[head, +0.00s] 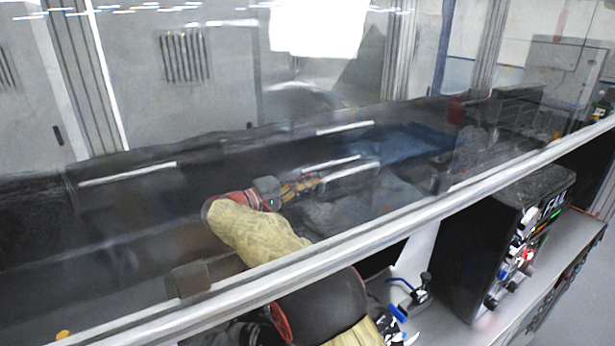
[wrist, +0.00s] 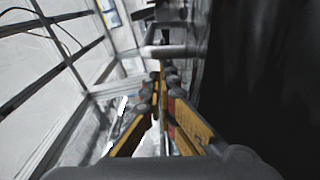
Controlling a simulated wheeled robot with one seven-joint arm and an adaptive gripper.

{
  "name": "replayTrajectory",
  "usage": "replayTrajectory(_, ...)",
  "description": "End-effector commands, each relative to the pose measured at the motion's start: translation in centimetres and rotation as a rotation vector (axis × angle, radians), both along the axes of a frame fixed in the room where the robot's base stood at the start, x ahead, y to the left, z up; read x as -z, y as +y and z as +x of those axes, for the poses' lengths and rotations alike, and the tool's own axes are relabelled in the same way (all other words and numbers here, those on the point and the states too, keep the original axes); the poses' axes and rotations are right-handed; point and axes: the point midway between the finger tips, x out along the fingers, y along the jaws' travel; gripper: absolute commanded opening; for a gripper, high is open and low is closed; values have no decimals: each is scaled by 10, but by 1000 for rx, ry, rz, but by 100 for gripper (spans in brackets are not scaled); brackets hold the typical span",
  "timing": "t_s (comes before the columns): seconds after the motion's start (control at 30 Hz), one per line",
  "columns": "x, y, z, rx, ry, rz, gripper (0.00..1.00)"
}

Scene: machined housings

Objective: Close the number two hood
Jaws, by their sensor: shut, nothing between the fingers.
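A large transparent hood panel with a pale metal rail (head: 440,205) crosses the head view diagonally, with my forearm seen through it. No number is readable, so I cannot tell which hood is number two. My gripper (head: 318,180) is shut and empty, close to a pale bar handle (head: 352,170) on the dark surface behind. In the wrist view, my gripper (wrist: 158,78) has its fingertips together just short of a grey bar (wrist: 165,50). I cannot tell whether they touch it.
Other pale bar handles show at the left (head: 128,173) and further back (head: 345,128). A black control box (head: 487,250) with knobs stands on a grey bench at the right. Grey cabinets (head: 185,85) stand behind. A dark surface (wrist: 265,80) fills the wrist view's right side.

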Motion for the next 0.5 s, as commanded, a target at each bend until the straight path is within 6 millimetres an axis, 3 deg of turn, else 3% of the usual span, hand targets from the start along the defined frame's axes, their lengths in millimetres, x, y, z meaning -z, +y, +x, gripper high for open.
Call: replayTrajectory(0.5, -2, -6, -10, 0, -27, 18, 0)
